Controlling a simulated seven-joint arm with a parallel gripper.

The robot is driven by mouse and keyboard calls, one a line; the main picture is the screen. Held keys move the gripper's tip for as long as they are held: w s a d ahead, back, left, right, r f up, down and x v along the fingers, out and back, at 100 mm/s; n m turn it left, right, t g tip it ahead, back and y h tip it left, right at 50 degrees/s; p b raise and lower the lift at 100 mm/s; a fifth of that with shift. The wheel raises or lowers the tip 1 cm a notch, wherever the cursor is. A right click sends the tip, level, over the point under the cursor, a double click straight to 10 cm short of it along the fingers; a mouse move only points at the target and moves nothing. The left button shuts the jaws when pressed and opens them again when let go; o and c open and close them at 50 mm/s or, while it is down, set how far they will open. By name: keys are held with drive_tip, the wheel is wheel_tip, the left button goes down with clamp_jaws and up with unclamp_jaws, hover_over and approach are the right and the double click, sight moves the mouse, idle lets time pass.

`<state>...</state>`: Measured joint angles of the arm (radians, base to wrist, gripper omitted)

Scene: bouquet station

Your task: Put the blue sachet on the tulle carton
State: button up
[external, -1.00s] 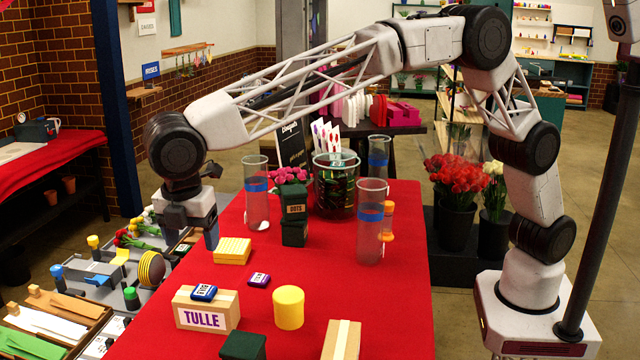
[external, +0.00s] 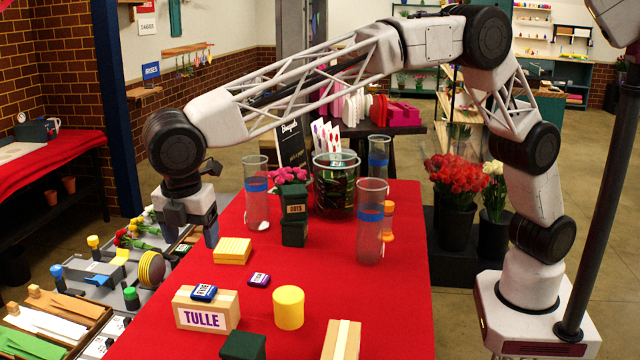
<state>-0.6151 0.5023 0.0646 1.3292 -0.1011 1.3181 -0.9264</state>
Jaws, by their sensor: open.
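The tulle carton (external: 207,316) is a tan box with a white TULLE label, near the front left of the red table. The blue sachet (external: 204,292) lies on top of the carton, and its label faces up. My gripper (external: 197,238) is above the table's left edge, behind the carton and apart from it. It points down and is open, with nothing seen between its fingers. One finger shows clearly; the other is partly hidden.
Dark green boxes (external: 294,228) and glass vases (external: 371,225) are farther back. The red table's (external: 390,300) right side is mostly clear.

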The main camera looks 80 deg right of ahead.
drive_tip(key=s+d+r+m, duration=0.3)
drive_tip(key=s+d, duration=0.3)
drive_tip(key=d, duration=0.6)
drive_tip(key=s+d+r+m+t+y, duration=0.1)
drive_tip(key=s+d+r+m, duration=0.4)
drive_tip(key=d, duration=0.6)
drive_tip(key=s+d+r+m, duration=0.1)
drive_tip(key=s+d+r, duration=0.1)
drive_tip(key=s+d, duration=0.75)
drive_tip(key=s+d+f+m, duration=0.3)
drive_tip(key=s+d+m, duration=0.2)
drive_tip(key=s+d, duration=1.1)
drive_tip(key=s+d+f+m, duration=0.2)
drive_tip(key=s+d+f, duration=0.1)
drive_tip(key=s, duration=0.4)
drive_tip(key=s+d+f+m+t, duration=0.1)
drive_tip(key=s+d+f, duration=0.3)
drive_tip(key=s, duration=0.4)
drive_tip(key=shift+f+m+t, duration=0.3)
drive_tip(key=shift+f+m, duration=0.25)
drive_tip(key=shift+m, duration=0.05)
